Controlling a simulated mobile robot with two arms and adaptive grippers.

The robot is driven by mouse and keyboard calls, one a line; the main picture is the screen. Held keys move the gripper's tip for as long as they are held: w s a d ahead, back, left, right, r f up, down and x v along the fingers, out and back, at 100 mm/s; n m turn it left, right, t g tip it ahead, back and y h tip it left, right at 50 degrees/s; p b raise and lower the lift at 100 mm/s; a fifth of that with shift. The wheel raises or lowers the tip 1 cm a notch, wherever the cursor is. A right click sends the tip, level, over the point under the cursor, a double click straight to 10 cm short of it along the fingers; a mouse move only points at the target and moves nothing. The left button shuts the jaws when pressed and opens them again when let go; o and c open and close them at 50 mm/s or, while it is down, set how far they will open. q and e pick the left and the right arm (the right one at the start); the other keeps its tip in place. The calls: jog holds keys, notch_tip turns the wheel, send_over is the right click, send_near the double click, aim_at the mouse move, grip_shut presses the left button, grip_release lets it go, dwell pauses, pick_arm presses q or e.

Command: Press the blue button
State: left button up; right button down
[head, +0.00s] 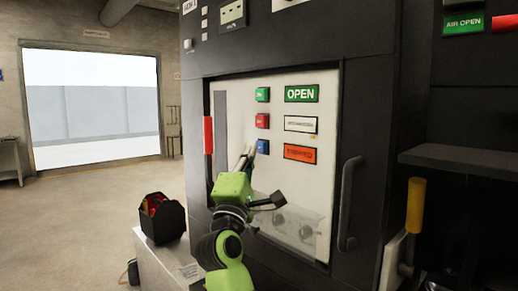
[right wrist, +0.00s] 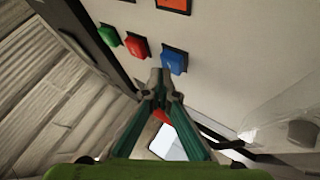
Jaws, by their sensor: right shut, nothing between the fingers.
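The blue button (head: 262,147) is the lowest of three buttons in a column on a white panel (head: 300,195) in the dark cabinet. It also shows in the right wrist view (right wrist: 174,61). The red button (head: 262,121) and the green button (head: 262,94) sit above it. My right gripper (head: 249,152) is shut and empty, its tip close to the blue button, just below and left of it. In the right wrist view the closed fingertips (right wrist: 160,78) lie just beside the blue button; whether they touch cannot be told. My left gripper is not in view.
Labels, including a green OPEN sign (head: 301,93) and an orange one (head: 299,154), are right of the buttons. A cabinet handle (head: 348,203) sticks out at right, and a yellow-gripped lever (head: 415,205) beyond it. A dark toolbox (head: 164,222) stands at left. Open floor lies left.

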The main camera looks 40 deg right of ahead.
jog(key=shift+d, duration=0.5)
dwell(0.4)
jog(key=shift+a, duration=0.15)
jog(key=shift+s+a+b, duration=0.1)
jog(key=shift+a+b, duration=0.35)
jog(key=shift+a, duration=0.25)
jog(key=shift+s+a+b, duration=0.2)
jog(key=shift+a+b, duration=0.95)
jog(key=shift+a, duration=1.35)
jog(key=shift+f, duration=0.1)
